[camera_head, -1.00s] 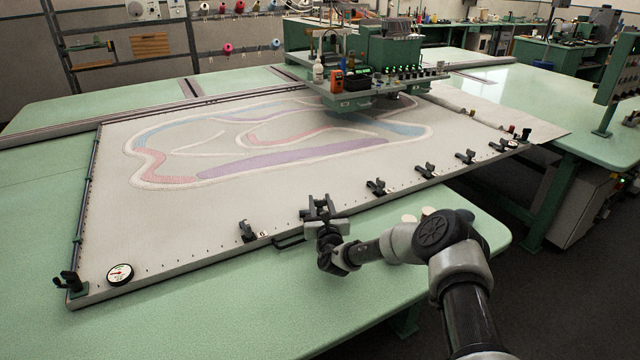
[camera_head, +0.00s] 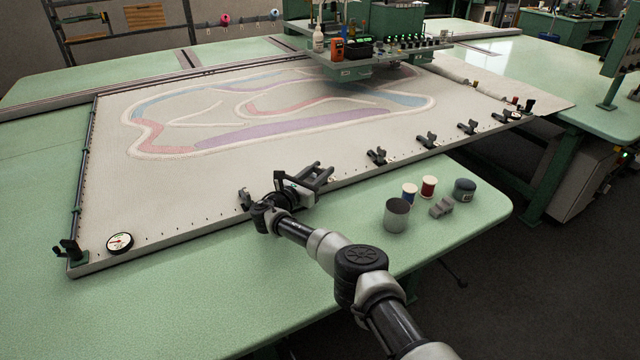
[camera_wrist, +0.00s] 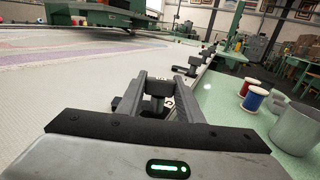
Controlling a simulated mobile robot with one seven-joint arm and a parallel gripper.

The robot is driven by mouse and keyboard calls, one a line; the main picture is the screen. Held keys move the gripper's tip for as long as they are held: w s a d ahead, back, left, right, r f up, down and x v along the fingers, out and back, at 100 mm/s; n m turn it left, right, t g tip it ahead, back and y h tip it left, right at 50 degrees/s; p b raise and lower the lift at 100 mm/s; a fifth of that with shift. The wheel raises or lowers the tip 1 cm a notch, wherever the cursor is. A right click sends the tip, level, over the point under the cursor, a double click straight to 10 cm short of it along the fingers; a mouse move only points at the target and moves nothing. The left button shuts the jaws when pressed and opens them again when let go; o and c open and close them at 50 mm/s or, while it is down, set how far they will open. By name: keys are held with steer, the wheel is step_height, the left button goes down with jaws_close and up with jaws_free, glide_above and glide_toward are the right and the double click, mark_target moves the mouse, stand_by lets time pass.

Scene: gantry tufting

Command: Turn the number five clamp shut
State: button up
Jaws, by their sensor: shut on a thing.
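My gripper (camera_head: 321,176) is at the near edge of the frame bed (camera_head: 110,195), with its fingers pointing right along the edge. In the wrist view my gripper (camera_wrist: 162,92) has its two fingers on either side of the dark handle of a clamp (camera_wrist: 158,104), shut on it. By its place in the row this looks like the number five clamp; its number is not readable. In the head view my fingers mostly hide it. A neighbouring clamp (camera_head: 245,196) stands just left, partly behind my wrist.
Several more clamps, such as one to the right (camera_head: 377,156), line the near edge. On the green table stand a grey cup (camera_head: 397,217), a blue spool (camera_head: 409,195), a red spool (camera_head: 429,187) and a dark jar (camera_head: 464,190). A dial gauge (camera_head: 120,242) sits near the left corner.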

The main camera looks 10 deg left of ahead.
steer(key=shift+f+m+g+h+b, duration=0.1)
steer(key=shift+m+g+h+b, duration=0.35)
steer(key=shift+b, duration=0.55)
steer(key=shift+r, duration=0.25)
steer(key=o, duration=1.1)
steer(key=shift+d, duration=0.1)
steer(key=shift+s+a, duration=0.4)
steer(key=p+v, duration=0.3)
steer(key=v, duration=1.3)
steer(key=shift+a+f, duration=0.2)
steer(key=shift+c, duration=0.4)
